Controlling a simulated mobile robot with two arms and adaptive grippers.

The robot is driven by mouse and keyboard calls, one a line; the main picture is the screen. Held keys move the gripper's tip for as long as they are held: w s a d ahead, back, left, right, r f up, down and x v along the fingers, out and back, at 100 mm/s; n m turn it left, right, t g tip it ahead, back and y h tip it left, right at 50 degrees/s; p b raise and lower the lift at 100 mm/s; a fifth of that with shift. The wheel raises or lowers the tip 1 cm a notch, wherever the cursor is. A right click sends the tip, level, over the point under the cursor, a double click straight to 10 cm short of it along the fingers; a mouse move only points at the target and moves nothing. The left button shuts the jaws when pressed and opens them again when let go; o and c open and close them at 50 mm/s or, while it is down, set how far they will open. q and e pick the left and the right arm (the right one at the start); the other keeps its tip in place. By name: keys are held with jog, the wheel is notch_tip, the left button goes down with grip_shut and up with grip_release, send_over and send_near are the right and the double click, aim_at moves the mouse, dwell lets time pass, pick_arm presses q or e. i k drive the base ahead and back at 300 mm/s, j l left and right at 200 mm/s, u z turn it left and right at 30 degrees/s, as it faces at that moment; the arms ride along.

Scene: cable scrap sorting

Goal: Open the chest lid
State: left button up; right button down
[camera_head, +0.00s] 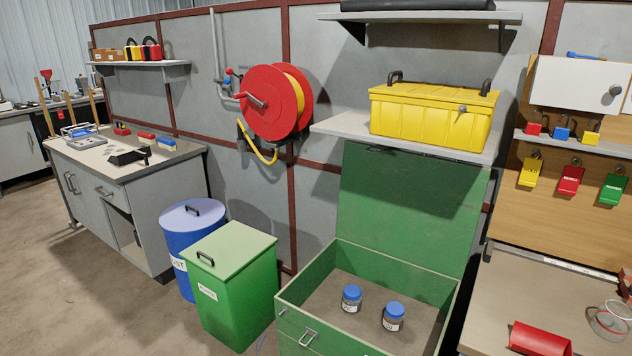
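The green chest (290,293) stands on the floor at the lower middle right. Its lid (407,209) is raised and stands upright against the wall side, under the shelf. Two small jars with blue caps, a left jar (351,304) and a right jar (393,322), stand on the chest's bottom. A metal latch or handle (308,337) shows on the chest's front. Neither of my grippers is in view.
A closed green bin (233,290) and a blue drum (185,265) stand left of the chest. A shelf (345,126) with a yellow case (430,120) hangs above the lid. A workbench (512,290) stands to the right. The floor at left is clear.

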aim_at(424, 211)
jog(key=i+j+z, duration=0.25)
jog(key=i+j, duration=2.35)
jog(key=i, duration=0.1)
